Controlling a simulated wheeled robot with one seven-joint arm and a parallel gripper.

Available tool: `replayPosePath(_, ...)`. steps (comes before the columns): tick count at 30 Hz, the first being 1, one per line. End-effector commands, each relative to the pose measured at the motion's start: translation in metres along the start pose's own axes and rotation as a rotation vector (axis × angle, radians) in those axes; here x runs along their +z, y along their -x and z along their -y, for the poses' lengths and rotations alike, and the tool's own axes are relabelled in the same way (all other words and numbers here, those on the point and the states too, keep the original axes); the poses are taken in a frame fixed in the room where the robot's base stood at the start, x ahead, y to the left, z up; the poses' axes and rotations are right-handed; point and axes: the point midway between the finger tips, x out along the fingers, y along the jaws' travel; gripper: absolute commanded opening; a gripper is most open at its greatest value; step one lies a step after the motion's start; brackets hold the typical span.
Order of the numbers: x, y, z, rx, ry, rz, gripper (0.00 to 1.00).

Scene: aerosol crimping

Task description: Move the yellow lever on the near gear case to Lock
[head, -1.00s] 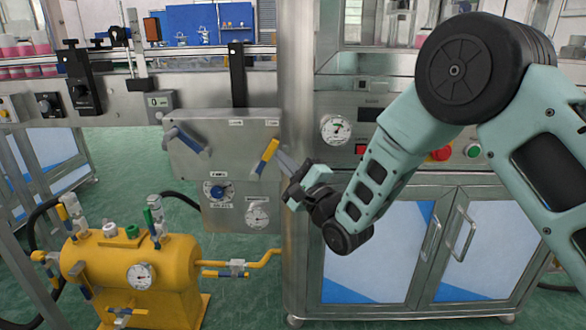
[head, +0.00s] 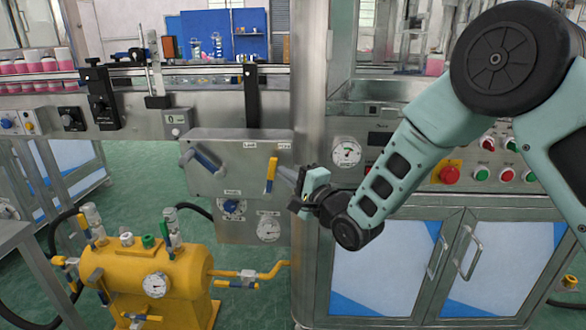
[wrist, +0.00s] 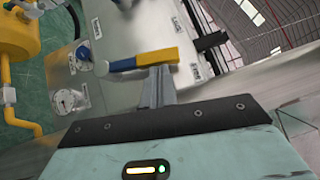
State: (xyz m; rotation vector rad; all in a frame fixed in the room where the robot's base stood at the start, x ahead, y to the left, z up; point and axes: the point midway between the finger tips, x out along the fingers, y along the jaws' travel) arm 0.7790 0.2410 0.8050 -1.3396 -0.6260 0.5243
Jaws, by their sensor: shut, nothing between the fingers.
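The yellow lever (head: 272,170), with a blue lower part, stands nearly upright on the grey metal gear case panel (head: 225,170) in the head view. In the wrist view the lever (wrist: 158,57) lies across the picture, its yellow end to the right. My gripper (head: 282,169) is shut and empty, its grey fingertips pointing at the lever from the right. In the wrist view the fingertips (wrist: 158,71) are right beside the lever's yellow part and seem to touch it. Two small label plates sit above the lever; their words are too small to read surely.
A second, blue-handled lever (head: 207,160) is on the panel's left. A blue knob (head: 232,206) and a gauge (head: 268,228) are below. A yellow tank (head: 130,280) stands at the lower left. A steel cabinet (head: 385,270) with red and green buttons is on the right.

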Motion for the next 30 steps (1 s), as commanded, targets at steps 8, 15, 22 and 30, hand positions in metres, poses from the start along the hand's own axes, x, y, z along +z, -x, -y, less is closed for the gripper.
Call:
replayPosePath(8,0.017,-0.017,0.015,0.185,0.185,0.001,0.0)
replayPosePath(15,0.029,-0.029,0.013,0.33,0.329,0.001,0.0)
replayPosePath(22,0.036,-0.036,0.008,0.415,0.413,-0.001,0.0)
replayPosePath(30,0.041,-0.041,0.006,0.413,0.411,-0.001,0.0)
